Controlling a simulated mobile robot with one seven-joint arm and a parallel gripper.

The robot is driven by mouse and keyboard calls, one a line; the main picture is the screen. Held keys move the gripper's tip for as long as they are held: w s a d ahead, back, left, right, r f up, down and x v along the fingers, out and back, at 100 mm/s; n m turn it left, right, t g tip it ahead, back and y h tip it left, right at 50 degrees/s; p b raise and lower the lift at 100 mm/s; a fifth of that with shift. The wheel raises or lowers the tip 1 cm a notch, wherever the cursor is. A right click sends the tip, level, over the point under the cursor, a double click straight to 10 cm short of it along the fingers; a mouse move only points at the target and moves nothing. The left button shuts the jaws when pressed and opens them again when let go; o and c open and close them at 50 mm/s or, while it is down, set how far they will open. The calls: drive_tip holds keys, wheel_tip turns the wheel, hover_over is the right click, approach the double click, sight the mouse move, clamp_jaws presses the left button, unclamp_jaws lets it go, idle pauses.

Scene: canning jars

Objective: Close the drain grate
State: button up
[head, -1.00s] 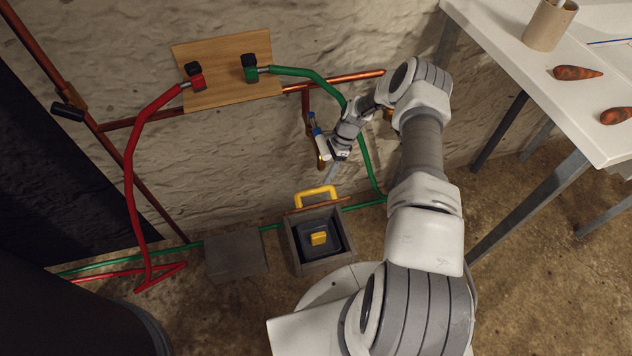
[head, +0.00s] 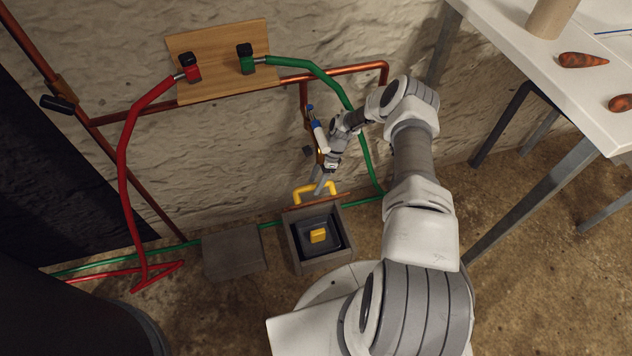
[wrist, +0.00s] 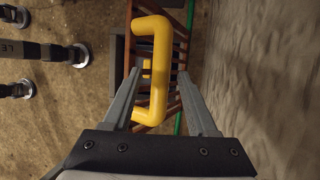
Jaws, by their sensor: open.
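The drain grate (head: 330,203) stands raised, seen nearly edge-on, at the wall side of the grey drain box (head: 292,250). Its brown bars (wrist: 184,52) show in the wrist view. A yellow U-shaped handle (head: 301,190) sits on the grate. My gripper (head: 320,190) is open and points down at this handle. In the wrist view the handle's long bar (wrist: 161,60) lies between my two open fingers (wrist: 160,76); I cannot tell whether either touches it. The box is open at the top, with a dark insert and a yellow block (head: 318,236) inside.
A grey block (head: 233,252) stands left of the drain box. Green hose (head: 362,150) and copper pipe (head: 345,70) run along the stone wall close to my arm. A red hose (head: 125,180) hangs at left. A white table (head: 560,75) stands at right.

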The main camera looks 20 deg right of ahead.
clamp_jaws()
idle(1.3)
